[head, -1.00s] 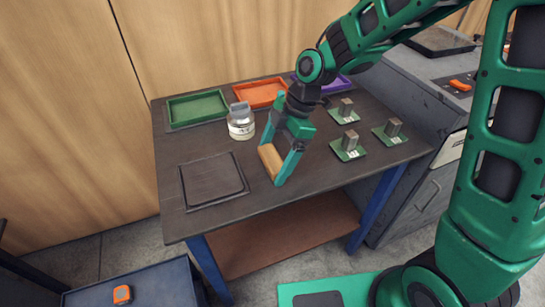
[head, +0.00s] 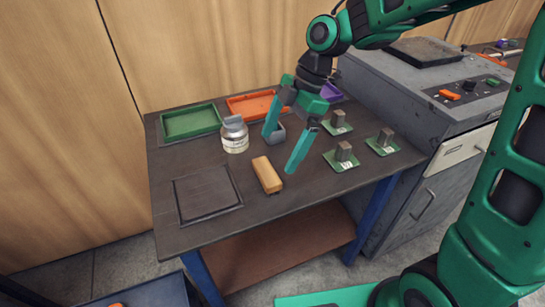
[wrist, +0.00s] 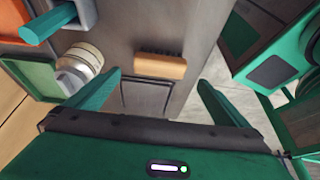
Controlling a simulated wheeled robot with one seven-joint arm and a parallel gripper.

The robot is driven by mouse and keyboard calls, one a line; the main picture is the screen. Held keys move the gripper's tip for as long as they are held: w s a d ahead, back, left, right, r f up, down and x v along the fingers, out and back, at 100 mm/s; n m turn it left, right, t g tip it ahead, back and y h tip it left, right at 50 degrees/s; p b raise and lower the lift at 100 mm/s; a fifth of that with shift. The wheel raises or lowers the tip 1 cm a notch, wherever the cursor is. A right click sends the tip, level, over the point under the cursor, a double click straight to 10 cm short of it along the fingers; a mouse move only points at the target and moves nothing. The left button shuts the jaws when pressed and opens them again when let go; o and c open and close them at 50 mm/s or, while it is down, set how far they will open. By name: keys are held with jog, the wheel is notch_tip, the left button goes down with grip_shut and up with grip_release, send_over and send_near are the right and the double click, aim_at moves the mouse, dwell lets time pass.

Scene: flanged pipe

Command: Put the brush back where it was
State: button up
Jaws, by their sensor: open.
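The brush (head: 267,174) has a tan wooden block body and lies on the dark workbench (head: 225,222), between the black square mat and my gripper. In the wrist view the brush (wrist: 160,66) shows its wooden back and a strip of dark bristles, beyond and between my fingertips. My gripper (head: 281,150) is open and empty, raised above the bench behind and to the right of the brush. Its two teal fingers also show in the wrist view (wrist: 160,86), spread wide and apart from the brush.
A black square mat (head: 206,193) lies at the left. A labelled jar (head: 235,137), a green tray (head: 191,122) and an orange tray (head: 256,105) stand behind. Several green plates with metal blocks (head: 342,158) are at the right. A small grey cup (head: 276,134) sits behind my gripper.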

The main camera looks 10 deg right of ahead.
jog(key=shift+v, duration=1.4)
jog(key=s+d+m+t+h, duration=0.1)
jog(key=s+d+m, duration=0.2)
jog(key=d+m, duration=0.45)
jog(key=s+d+m+t+h, duration=0.1)
jog(key=s+d+m, duration=0.3)
jog(key=d, duration=0.6)
jog(key=s+d+f+m+g+h, duration=0.1)
jog(key=s+d+f+m+h, duration=0.1)
jog(key=s+d+m, duration=1.1)
jog(key=s+m, duration=0.2)
jog(key=m, duration=0.1)
jog(key=shift+d, duration=0.2)
jog(key=shift+s, duration=0.1)
